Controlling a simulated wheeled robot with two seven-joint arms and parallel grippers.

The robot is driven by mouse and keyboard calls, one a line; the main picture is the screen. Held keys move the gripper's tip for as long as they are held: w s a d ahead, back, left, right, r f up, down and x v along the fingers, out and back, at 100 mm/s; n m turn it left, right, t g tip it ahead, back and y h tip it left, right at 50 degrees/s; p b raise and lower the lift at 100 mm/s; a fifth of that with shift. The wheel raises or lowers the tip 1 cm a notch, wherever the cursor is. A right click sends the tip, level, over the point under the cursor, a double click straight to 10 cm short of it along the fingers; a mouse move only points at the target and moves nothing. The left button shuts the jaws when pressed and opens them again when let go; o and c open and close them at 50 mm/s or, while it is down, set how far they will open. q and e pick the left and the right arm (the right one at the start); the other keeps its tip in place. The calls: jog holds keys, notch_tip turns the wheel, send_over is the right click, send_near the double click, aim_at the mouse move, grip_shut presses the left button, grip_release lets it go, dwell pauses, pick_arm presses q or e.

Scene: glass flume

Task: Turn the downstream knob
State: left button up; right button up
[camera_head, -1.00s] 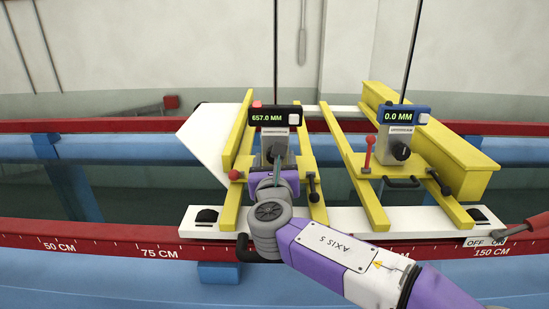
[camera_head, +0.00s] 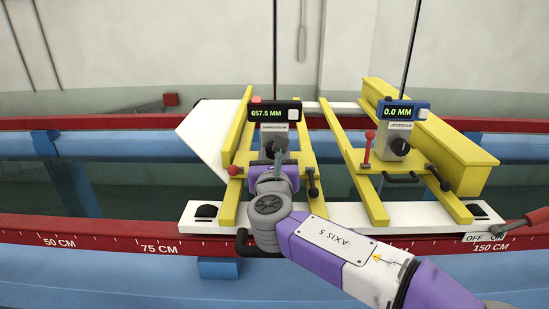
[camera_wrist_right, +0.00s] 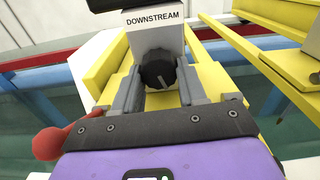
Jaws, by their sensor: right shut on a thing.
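The downstream knob (camera_wrist_right: 159,70) is round and black with a pale pointer line, below the white DOWNSTREAM label (camera_wrist_right: 155,22) in the right wrist view. My right gripper (camera_wrist_right: 158,82) is shut on it, one grey finger on each side. In the head view my right gripper (camera_head: 277,157) is in front of the downstream gauge (camera_head: 275,127) and hides the knob. The black display (camera_head: 267,113) above reads 657.5 MM. My left gripper is not in view.
The upstream gauge (camera_head: 400,127) with a blue display reading 0.0 MM and its own black knob stands to the right. A red ball handle (camera_wrist_right: 48,143) lies close by my right gripper. A red-tipped lever (camera_head: 368,147) stands between the gauges.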

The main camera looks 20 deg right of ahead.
jog(key=m+b, duration=0.5)
jog(key=shift+a+f, duration=0.1)
jog(key=shift+f, duration=0.05)
jog(key=m+b, duration=0.3)
jog(key=shift+a+m, duration=0.1)
jog(key=shift+m, duration=0.3)
jog(key=shift+r+m+b, duration=0.2)
jog(key=shift+m+b, duration=0.65)
jog(key=shift+m, duration=0.45)
jog(key=o, duration=1.1)
jog(key=shift+r, duration=0.1)
jog(key=shift+c, duration=0.2)
jog(key=shift+s, duration=0.1)
jog(key=b+v, duration=0.1)
jog(key=v, duration=0.6)
jog(key=shift+s+a, duration=0.1)
jog(key=shift+s, duration=0.15)
